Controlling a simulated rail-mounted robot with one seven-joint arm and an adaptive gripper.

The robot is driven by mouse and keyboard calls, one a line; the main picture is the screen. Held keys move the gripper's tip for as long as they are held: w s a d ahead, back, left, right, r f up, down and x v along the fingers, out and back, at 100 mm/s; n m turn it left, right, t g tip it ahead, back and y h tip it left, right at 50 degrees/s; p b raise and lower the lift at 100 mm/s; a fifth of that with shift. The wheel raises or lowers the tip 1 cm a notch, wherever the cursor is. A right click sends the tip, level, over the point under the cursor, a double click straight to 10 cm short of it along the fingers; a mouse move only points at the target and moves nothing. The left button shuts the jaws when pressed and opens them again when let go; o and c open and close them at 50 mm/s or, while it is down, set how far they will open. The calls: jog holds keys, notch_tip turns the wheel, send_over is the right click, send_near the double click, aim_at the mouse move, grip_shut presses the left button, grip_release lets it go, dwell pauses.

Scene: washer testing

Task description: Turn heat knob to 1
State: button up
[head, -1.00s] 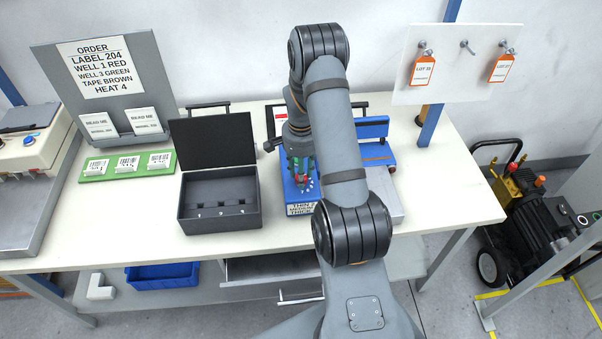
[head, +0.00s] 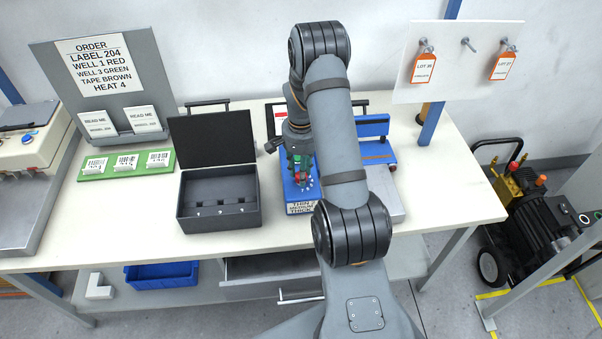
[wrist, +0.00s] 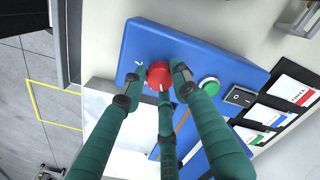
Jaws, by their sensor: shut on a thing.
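The red knob (wrist: 159,76) sits on the blue panel (wrist: 140,40) in the wrist view. My gripper (wrist: 155,85) has green fingers placed around the knob, shut on it. White dial marks show beside the knob, but the numbers are partly hidden and I cannot read the setting. In the head view my gripper (head: 300,168) points down at the blue panel (head: 293,194) on the bench, and the fingers hide most of the knob.
A green button (wrist: 210,85) and a black rocker switch (wrist: 240,97) share the panel. An open black case (head: 245,213) stands left of the panel in the head view. An order board (head: 105,110) reading HEAT 4 stands at the back left.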

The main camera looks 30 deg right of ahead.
jog(key=n+b, duration=0.2)
jog(key=n, duration=0.4)
jog(key=shift+b, duration=0.4)
jog(key=n+b, duration=0.1)
jog(key=n, duration=0.5)
jog(key=shift+n, duration=0.3)
jog(key=o, duration=1.1)
jog(key=shift+o, duration=0.2)
jog(key=shift+r, duration=0.1)
notch_tip(320, 180, up, 12)
jog(key=shift+f, duration=0.2)
